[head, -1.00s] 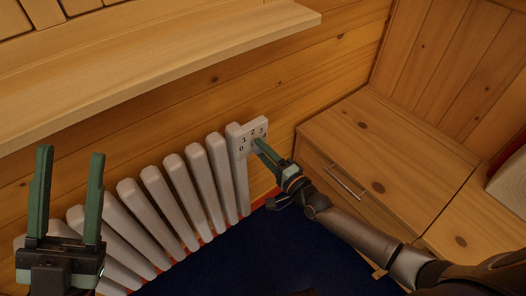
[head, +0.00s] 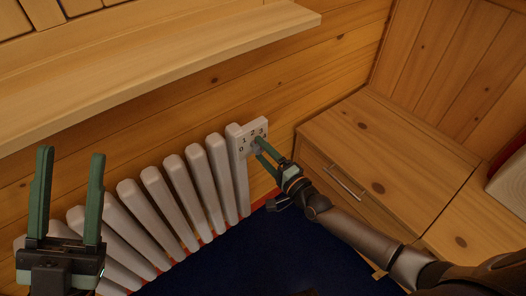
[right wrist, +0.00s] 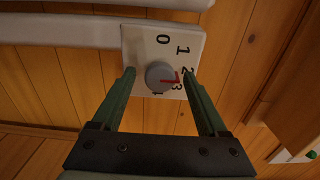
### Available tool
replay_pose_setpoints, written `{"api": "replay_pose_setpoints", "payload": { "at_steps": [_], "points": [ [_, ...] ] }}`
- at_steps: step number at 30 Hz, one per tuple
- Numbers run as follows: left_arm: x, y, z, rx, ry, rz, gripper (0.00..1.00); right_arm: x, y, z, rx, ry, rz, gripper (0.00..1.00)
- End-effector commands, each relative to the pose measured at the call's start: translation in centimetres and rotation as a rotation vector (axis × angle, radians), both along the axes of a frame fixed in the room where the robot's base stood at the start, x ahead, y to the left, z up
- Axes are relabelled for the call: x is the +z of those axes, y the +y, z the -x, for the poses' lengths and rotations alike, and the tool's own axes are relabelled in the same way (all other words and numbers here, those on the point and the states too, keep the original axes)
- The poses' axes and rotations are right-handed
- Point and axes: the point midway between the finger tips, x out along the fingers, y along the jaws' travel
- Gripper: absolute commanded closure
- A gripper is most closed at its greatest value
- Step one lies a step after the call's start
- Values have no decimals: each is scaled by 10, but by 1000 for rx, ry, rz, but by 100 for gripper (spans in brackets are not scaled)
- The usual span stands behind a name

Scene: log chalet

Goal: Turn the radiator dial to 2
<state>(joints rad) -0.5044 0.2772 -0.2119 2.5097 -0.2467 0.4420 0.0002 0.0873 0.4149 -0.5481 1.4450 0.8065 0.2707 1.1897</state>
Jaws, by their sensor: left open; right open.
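The radiator dial (right wrist: 158,78) is a round grey knob with a red mark, on a white plate (right wrist: 140,50) numbered 0 to 4. In the right wrist view the red mark points right, between 2 and 3. My right gripper (right wrist: 160,72) is open, with one green finger on each side of the dial and a visible gap to it. In the head view this gripper (head: 260,148) is at the plate (head: 236,131) and partly covers the dial. My left gripper (head: 70,152) is open and empty at the left, in front of the radiator.
The white ribbed radiator (head: 160,200) runs along the log wall below a wooden ledge (head: 150,60). A wooden cabinet (head: 400,140) with a metal handle stands to the right, close to my right arm. Dark blue floor (head: 260,250) lies below.

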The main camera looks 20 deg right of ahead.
Motion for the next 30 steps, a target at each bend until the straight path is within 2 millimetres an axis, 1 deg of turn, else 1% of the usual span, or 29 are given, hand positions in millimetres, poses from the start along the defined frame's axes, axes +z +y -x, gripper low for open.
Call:
{"api": "replay_pose_setpoints", "payload": {
  "at_steps": [4,6,7,9,12,18,21,24,30],
  "points": [
    [6,0,0,2,-3,-4,50,0,-6,16,0,4,1,24],
    [11,0,1,2,-11,-7,50,1,-10,28,0,5,2,24],
    [7,1,-4,11,16,-6,50,1,-13,34,0,5,3,24],
    [-12,4,-20,35,112,-5,50,1,-18,50,1,6,2,24],
    [-30,6,-33,53,209,-4,50,1,-25,68,1,6,2,24],
    [-62,10,-51,81,362,-1,50,0,-37,101,1,4,3,24],
    [-72,11,-55,88,405,-2,50,0,-40,111,1,3,2,24],
    [-77,11,-57,92,428,-1,50,0,-42,115,0,1,1,24],
    [-79,11,-58,93,434,-1,50,0,-43,117,0,0,0,24]
  ]
}}
